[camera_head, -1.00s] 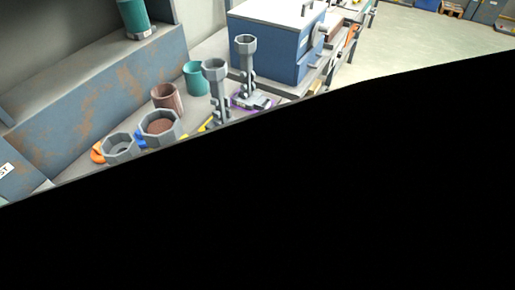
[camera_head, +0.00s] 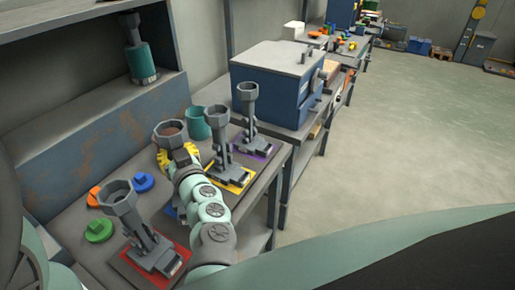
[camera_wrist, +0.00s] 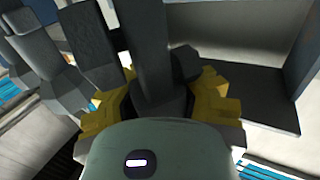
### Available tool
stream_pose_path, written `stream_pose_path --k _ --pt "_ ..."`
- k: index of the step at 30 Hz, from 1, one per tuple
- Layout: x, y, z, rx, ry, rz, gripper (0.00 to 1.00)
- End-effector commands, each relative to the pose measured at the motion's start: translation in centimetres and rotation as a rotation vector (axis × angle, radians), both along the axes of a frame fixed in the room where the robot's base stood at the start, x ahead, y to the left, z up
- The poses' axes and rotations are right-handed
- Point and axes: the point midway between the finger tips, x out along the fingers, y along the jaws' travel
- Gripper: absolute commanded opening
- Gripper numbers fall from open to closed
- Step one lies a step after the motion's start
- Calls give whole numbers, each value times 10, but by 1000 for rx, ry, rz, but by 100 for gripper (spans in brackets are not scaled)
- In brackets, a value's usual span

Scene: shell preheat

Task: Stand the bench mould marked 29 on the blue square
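A grey bench mould with an octagonal cup (camera_head: 170,133), brownish inside, is at my gripper (camera_head: 181,157). In the wrist view its dark grey column (camera_wrist: 153,50) runs between the yellow fingers of my gripper (camera_wrist: 162,100), which look shut on it. Its foot is hidden in the head view. The blue square (camera_head: 170,211) shows only as a sliver beside my arm. Other moulds stand on the red square (camera_head: 122,268), the yellow square (camera_head: 243,182) and the purple square (camera_head: 266,151). I cannot read the number 29 on any mould.
A teal cylinder (camera_head: 197,124) stands behind the gripper. Orange (camera_head: 93,196), blue (camera_head: 143,182) and green (camera_head: 98,230) pieces lie on the bench's left. A mould with a teal sleeve (camera_head: 140,62) stands on the shelf. A blue box (camera_head: 282,85) stands beyond the moulds.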

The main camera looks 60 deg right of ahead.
Motion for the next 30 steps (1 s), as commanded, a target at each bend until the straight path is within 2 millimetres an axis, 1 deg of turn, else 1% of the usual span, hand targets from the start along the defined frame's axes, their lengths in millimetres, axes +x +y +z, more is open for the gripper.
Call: stream_pose_path --k 1,9,15,18,30 --pt "5 -3 2 -2 -5 4 0" --pt "14 -12 -2 1 -4 3 0" --pt "11 -13 -28 5 -2 -4 0" --pt "12 -12 -34 2 -3 -2 0" --pt "12 -12 -39 0 -2 0 0"
